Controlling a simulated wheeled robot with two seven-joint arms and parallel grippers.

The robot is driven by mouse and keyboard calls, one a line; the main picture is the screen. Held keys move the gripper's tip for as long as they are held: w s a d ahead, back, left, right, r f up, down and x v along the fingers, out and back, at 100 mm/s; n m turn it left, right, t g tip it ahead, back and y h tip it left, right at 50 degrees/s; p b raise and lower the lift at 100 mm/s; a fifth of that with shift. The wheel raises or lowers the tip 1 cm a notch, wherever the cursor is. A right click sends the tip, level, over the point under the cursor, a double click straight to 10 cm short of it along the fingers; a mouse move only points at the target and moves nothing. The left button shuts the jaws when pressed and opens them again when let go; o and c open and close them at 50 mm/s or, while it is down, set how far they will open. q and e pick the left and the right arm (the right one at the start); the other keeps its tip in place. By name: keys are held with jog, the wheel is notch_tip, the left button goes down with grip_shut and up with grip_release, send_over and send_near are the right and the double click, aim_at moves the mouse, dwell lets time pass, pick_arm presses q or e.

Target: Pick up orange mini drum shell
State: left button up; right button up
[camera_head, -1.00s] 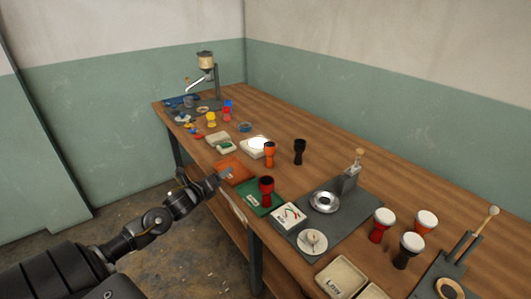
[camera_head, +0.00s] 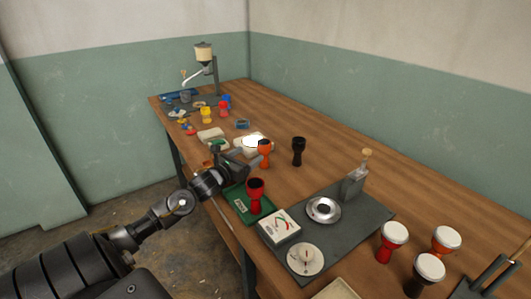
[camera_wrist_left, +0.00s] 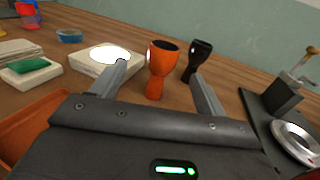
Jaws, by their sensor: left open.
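The orange mini drum shell (camera_head: 264,152) stands upright on the workbench, goblet-shaped with a dark open top. It also shows in the left wrist view (camera_wrist_left: 160,60). My left gripper (camera_head: 254,160) is open and empty, close to the shell on its near side. In the left wrist view, the shell appears between the two spread fingers (camera_wrist_left: 158,78); I cannot tell whether it is inside the jaws or just beyond them. A black drum shell (camera_head: 298,150) stands to the right of the orange one. My right gripper is not in view.
A red drum shell (camera_head: 255,192) stands on a green tray (camera_head: 238,205) below my left gripper. A white-topped lit box (camera_wrist_left: 100,58) is left of the orange shell. A grey mat (camera_head: 355,225) with a press lies to the right. Bench is clear behind the shells.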

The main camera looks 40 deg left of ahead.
aim_at(260, 147)
pick_arm(q)
jog(key=shift+w, duration=0.75)
jog(key=shift+d+r, duration=0.1)
jog(key=w+p, duration=0.1)
jog(key=w, duration=0.3)
jog(key=shift+w, duration=0.65)
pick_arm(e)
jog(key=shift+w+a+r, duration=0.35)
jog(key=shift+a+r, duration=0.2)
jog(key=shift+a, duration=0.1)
pick_arm(q)
jog(key=c, duration=1)
jog(key=shift+c, duration=0.3)
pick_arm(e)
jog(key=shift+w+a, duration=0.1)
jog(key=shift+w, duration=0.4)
